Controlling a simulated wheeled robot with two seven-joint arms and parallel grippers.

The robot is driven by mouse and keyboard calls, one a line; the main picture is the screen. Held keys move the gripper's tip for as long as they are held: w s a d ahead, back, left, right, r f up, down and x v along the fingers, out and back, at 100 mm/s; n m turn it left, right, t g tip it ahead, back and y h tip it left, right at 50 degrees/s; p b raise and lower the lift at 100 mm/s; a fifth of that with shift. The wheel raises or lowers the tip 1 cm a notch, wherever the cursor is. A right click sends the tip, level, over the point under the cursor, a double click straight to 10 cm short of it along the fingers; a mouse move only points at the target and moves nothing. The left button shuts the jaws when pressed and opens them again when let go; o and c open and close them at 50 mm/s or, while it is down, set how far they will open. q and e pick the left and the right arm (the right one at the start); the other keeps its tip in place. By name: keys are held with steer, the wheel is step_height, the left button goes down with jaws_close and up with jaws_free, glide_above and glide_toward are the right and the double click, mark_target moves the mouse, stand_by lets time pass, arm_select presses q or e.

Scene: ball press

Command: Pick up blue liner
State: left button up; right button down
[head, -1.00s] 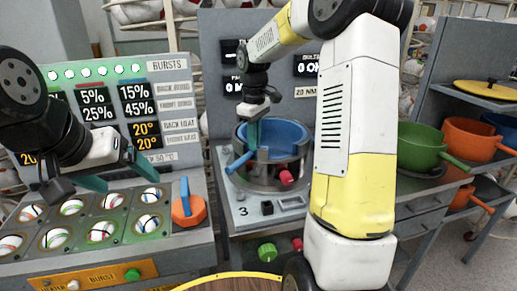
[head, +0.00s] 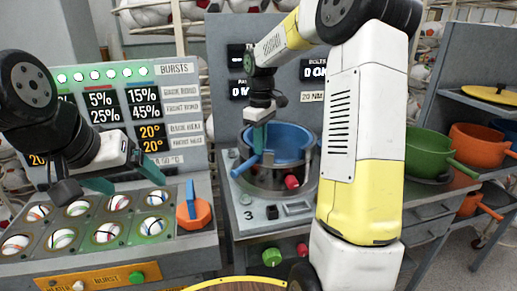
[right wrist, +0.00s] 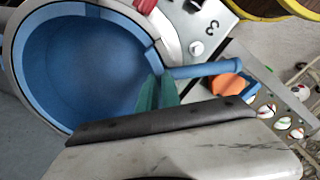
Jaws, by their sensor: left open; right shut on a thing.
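The blue liner (head: 290,138) is a round bowl with a short side handle (head: 243,164). It sits inside a grey metal ring (head: 287,178) on the press stand. The right wrist view looks down into the empty liner (right wrist: 85,65), with its handle (right wrist: 205,69) pointing right. My right gripper (head: 259,140) is shut on the liner's rim near the handle, and its green fingers (right wrist: 158,92) show there. My left gripper (head: 122,181) is open and empty above the ball panel, away from the liner.
A panel with several balls in round holes (head: 107,232) stands at left. An orange knob with a blue lever (head: 194,210) is beside it. A red knob (head: 291,182) sticks out of the ring's front. Green (head: 427,155) and orange pots (head: 478,145) stand at right.

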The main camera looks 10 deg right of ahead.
steer(key=shift+d+r, duration=0.1)
steer(key=shift+r, duration=0.05)
step_height(320, 180, up, 18)
stand_by(0.6)
steer(key=shift+s, duration=0.15)
